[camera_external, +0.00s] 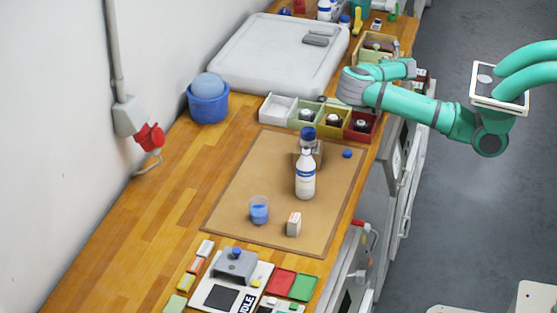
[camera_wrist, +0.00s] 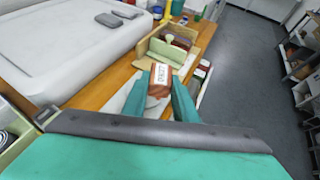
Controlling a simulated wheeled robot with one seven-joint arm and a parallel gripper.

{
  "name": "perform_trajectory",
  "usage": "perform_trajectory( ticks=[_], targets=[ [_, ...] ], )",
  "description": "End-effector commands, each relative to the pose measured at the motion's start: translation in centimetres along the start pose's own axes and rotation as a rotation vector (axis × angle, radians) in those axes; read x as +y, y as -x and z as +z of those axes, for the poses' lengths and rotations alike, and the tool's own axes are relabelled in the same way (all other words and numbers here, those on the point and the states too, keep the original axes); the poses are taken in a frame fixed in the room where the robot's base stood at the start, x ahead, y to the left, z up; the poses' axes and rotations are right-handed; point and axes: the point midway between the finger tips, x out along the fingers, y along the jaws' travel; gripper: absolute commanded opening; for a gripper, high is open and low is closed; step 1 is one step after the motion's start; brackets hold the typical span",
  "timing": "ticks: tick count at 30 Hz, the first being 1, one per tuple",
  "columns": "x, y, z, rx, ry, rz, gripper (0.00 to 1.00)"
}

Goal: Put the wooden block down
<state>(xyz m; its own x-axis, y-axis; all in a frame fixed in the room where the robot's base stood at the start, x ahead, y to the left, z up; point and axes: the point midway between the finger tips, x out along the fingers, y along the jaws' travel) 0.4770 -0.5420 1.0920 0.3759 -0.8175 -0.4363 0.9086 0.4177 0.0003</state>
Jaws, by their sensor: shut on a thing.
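The wooden block (camera_wrist: 160,80), reddish brown with a white lettered label on its face, is between the two green fingers of my gripper (camera_wrist: 161,97) in the wrist view. My gripper is shut on it. An open wooden box (camera_wrist: 165,49) with dark red contents lies just beyond the block; it also shows in the external view (camera_external: 361,49), behind my wrist. In the external view my fingers and the held block cannot be made out. What is beneath the block is hidden, so I cannot tell whether it touches anything.
A large white lidded container (camera_external: 262,52) stands left of my wrist. Small coloured bins (camera_external: 280,108) stand in front of it. A brown mat (camera_external: 231,188) holds a white bottle (camera_external: 305,177), a blue cup (camera_external: 259,210) and small items. Bare worktop (camera_external: 160,190) lies left of the mat.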

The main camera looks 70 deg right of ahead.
Motion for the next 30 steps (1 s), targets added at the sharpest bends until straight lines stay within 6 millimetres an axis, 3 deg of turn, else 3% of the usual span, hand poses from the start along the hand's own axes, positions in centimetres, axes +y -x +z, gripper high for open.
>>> perform_trajectory(
  ticks=[1,3,14,23,30],
  targets=[
    [2.9,0.3,-0.1,0.000,0.006,0.021,0.05],
    [6.2,0.8,-0.3,0.000,0.015,0.038,0.05],
    [21.9,5.7,-2.7,0.001,0.053,0.116,0.05],
    [33.5,12.9,-6.3,0.002,0.085,0.179,0.05],
    [41.1,20.2,-9.8,0.001,0.109,0.227,0.05]
  ],
)
